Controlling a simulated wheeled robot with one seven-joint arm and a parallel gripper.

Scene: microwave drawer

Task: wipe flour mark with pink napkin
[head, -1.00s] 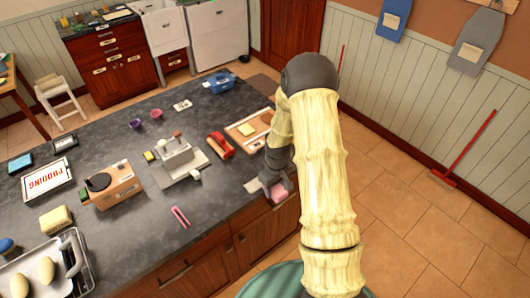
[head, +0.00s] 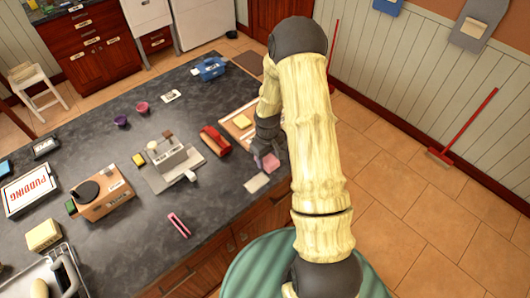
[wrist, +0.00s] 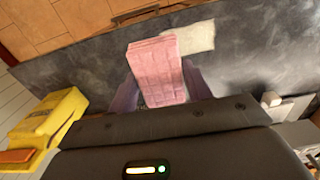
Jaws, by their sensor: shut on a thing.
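My gripper (head: 268,148) is shut on the pink napkin (head: 267,163), a folded block that also shows between the fingers in the wrist view (wrist: 157,70). The flour mark (head: 257,183) is a pale, roughly rectangular patch on the dark counter near its front edge. In the head view the napkin is just above and right of the mark. In the wrist view the mark (wrist: 188,38) lies just beyond the napkin's far end, partly covered by it. I cannot tell whether the napkin touches the counter.
A red item (head: 215,141) and a grey device (head: 172,160) stand to the left. A pink clip-like item (head: 179,224) lies near the front edge. A yellow object (wrist: 48,117) is close in the wrist view.

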